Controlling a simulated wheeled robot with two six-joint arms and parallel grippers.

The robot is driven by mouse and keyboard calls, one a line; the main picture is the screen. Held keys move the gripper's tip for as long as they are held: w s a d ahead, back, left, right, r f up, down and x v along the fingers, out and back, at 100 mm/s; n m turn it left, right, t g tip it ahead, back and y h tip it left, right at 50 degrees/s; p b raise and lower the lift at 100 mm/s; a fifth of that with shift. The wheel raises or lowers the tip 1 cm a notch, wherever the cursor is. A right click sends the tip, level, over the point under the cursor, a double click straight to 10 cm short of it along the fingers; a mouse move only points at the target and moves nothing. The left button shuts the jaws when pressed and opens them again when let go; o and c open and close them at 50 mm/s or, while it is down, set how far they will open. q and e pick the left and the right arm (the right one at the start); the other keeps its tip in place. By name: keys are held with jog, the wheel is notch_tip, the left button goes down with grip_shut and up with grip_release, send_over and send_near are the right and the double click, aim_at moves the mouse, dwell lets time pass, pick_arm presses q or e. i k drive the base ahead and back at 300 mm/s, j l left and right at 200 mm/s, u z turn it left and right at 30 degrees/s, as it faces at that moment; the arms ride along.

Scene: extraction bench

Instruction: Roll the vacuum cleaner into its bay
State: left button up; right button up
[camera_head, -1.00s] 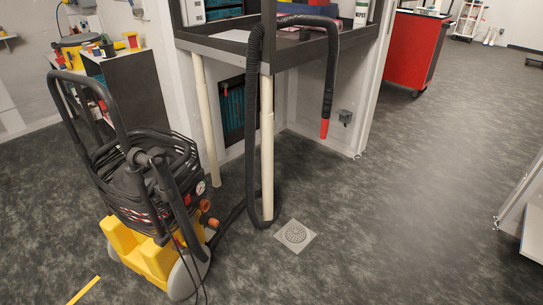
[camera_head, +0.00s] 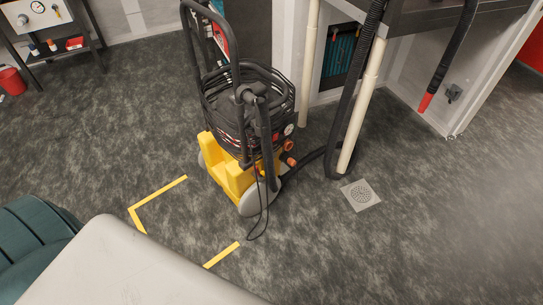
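The vacuum cleaner (camera_head: 233,180) stands upright on the floor near the middle of the head view. It has a yellow base, grey wheels, a black coiled hose or cable around its body and a tall black push handle (camera_head: 187,45). Yellow floor tape (camera_head: 158,193) forms a corner to its left, and another strip (camera_head: 222,255) lies in front of it. The cleaner stands beyond and to the right of this tape. The taped area is partly hidden by a pale smooth surface in the foreground. Neither of my grippers shows.
A bench on pale posts (camera_head: 361,105) stands right behind the cleaner, with a black hose (camera_head: 350,110) hanging down. A floor drain (camera_head: 360,195) lies to the right. A dark teal rounded object (camera_head: 32,240) is at lower left. Floor to the left is mostly clear.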

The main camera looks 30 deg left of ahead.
aim_at(225, 154)
jog(key=u, duration=1.35)
